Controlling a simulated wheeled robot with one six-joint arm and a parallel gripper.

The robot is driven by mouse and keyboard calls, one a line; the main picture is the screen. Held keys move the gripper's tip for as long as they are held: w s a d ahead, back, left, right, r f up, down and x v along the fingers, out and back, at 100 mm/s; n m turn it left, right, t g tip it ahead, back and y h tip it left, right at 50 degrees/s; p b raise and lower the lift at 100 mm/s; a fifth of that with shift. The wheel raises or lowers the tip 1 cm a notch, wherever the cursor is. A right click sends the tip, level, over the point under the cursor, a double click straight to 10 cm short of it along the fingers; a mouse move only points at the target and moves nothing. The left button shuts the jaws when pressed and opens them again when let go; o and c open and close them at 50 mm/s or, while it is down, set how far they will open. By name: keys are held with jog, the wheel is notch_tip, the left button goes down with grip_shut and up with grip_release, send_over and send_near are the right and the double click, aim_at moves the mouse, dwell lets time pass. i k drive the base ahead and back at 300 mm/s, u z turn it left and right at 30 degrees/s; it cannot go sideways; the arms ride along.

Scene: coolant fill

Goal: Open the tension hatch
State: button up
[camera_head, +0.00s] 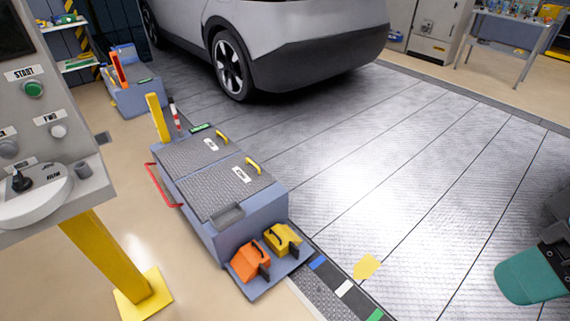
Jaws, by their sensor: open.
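A blue-grey floor box (225,241) stands left of centre, with two textured grey lids on top. The nearer lid (225,188) and the farther lid (189,152) both lie flat and closed. The nearer lid has a yellow handle (253,164) at its far right edge, and the farther lid has a similar yellow handle (221,138). Each lid has a small white label, too small to read, so I cannot tell which one is the tension hatch. A teal and dark part at the lower right edge looks like my arm. My gripper's fingers do not show.
Orange (251,262) and yellow (284,239) blocks sit on the box's front ledge. A red rail (163,186) runs along its left side. A control console (47,118) on a yellow post stands left. A car (290,45) is behind. The metal floor to the right is clear.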

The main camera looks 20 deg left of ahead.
aim_at(238, 177)
jog(key=z, duration=0.3)
jog(key=i, duration=2)
jog(key=u, duration=1.1)
jog(key=i, duration=0.7)
jog(key=u, duration=1)
jog(key=i, duration=0.25)
jog(key=u, duration=0.2)
